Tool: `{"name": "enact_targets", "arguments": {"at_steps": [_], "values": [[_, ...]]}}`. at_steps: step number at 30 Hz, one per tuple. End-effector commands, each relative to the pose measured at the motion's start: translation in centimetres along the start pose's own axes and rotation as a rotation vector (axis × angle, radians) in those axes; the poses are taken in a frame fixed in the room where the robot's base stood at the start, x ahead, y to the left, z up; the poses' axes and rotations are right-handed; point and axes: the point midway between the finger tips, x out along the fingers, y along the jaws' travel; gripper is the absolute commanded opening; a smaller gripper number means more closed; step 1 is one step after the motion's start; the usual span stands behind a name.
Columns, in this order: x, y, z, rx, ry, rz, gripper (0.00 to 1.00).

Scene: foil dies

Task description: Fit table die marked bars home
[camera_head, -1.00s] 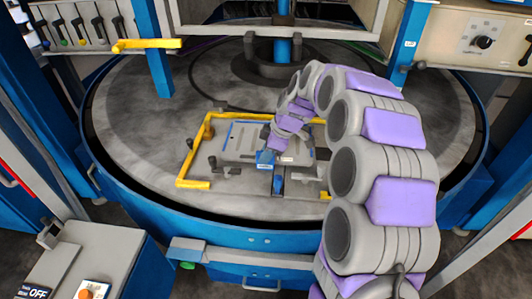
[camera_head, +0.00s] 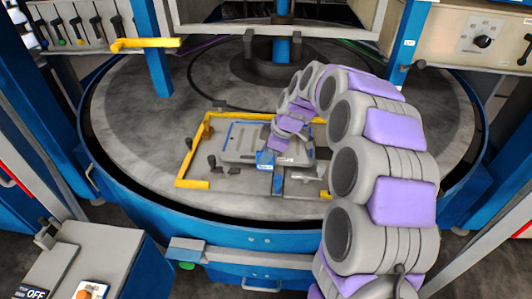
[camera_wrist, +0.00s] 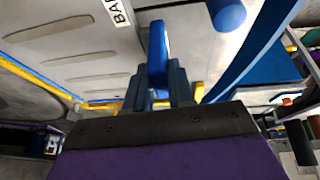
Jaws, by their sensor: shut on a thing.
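The grey die plate (camera_head: 246,139) is over the round table, inside the yellow corner frame. In the wrist view its grey face (camera_wrist: 85,55) has long slots and a white label (camera_wrist: 116,12) whose visible letters begin "BA"; the rest is cut off. My gripper (camera_head: 266,160) is at the plate's near edge. In the wrist view my gripper (camera_wrist: 158,85) is shut on an upright blue handle (camera_wrist: 158,45) at the plate's edge.
Yellow rails (camera_head: 183,160) bound the work spot at left and back. Dark clamp knobs (camera_head: 212,161) stand at the plate's near left. The round grey table (camera_head: 140,130) is mostly clear. A control box (camera_head: 95,255) stands at the front left.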

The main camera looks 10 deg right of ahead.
Motion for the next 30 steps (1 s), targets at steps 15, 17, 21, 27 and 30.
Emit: {"name": "enact_targets", "arguments": {"at_steps": [15,17,21,27,30], "values": [[0.9,0.0,0.3,-0.001,0.002,0.003,0.00],[1.0,0.0,0.4,-0.001,0.001,0.003,0.00],[1.2,0.0,0.5,-0.001,0.001,0.003,0.00],[1.6,-0.1,0.7,-0.001,0.001,0.003,0.00],[1.8,-0.1,0.7,-0.001,0.001,0.003,0.00]]}}
